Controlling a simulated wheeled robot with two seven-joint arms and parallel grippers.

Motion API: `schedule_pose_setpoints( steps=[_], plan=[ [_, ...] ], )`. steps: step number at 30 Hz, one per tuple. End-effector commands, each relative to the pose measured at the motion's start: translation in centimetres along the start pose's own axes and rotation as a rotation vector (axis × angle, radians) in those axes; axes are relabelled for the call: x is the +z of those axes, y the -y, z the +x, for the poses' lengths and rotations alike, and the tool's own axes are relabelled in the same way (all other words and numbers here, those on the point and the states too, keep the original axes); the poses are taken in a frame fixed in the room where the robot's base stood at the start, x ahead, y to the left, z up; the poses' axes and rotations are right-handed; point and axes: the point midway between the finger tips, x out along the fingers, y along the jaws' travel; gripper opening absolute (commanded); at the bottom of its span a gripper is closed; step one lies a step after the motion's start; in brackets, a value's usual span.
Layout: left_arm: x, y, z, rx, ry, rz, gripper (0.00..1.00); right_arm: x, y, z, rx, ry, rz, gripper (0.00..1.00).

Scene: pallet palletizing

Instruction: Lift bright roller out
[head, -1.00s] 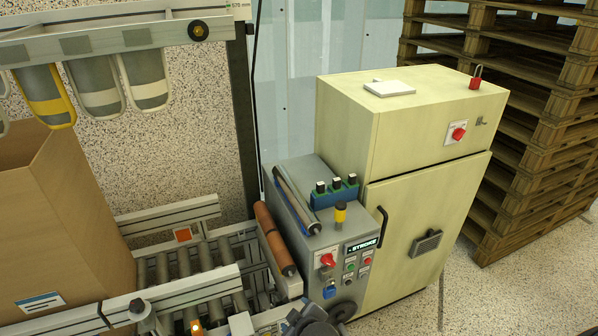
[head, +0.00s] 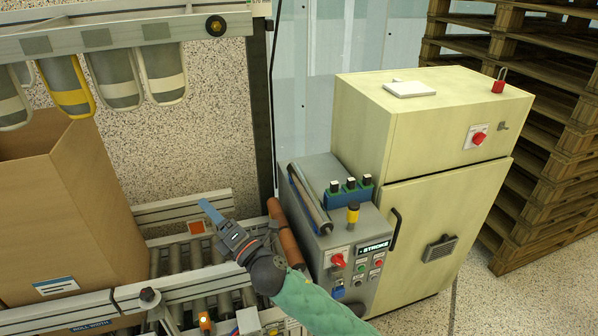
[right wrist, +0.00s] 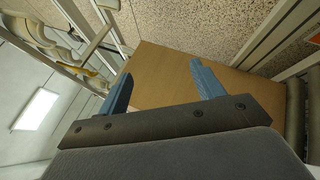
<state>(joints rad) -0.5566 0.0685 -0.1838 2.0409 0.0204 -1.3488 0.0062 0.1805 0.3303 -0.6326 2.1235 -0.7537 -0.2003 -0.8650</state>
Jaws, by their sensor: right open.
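A bright, shiny metal roller (head: 310,200) lies along the left top edge of the grey machine (head: 343,220). A brown roller (head: 290,248) lies just left of it and lower, partly behind my right arm. My right gripper (head: 211,212) is over the conveyor, to the left of both rollers and apart from them. In the right wrist view its two blue fingers (right wrist: 162,88) are spread with nothing between them. Neither roller shows in that view. My left gripper is out of view.
A large cardboard box (head: 85,215) stands on the roller conveyor (head: 175,260) at the left. A cream cabinet (head: 435,150) stands right behind the machine, with stacked pallets (head: 545,150) beyond. Hanging cups (head: 115,80) line the rail at upper left.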

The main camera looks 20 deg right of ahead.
Motion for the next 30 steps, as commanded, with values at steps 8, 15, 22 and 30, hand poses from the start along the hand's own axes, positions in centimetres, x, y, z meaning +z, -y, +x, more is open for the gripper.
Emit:
schedule_pose_setpoints(
  steps=[8, 15, 22, 30],
  plan=[
    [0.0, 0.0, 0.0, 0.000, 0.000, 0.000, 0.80, -5.5, -4.8, 3.7, 0.343, -0.297, -0.510, 0.67],
    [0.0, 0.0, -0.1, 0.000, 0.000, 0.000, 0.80, -9.9, -5.1, 3.9, 0.641, -0.553, -0.939, 0.67],
    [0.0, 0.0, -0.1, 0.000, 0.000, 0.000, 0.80, -11.7, -2.1, 2.5, 0.929, -0.821, -1.321, 0.67],
    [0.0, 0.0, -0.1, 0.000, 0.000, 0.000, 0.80, -8.8, 4.1, 0.6, 1.262, -1.193, -1.688, 0.67]
  ],
)
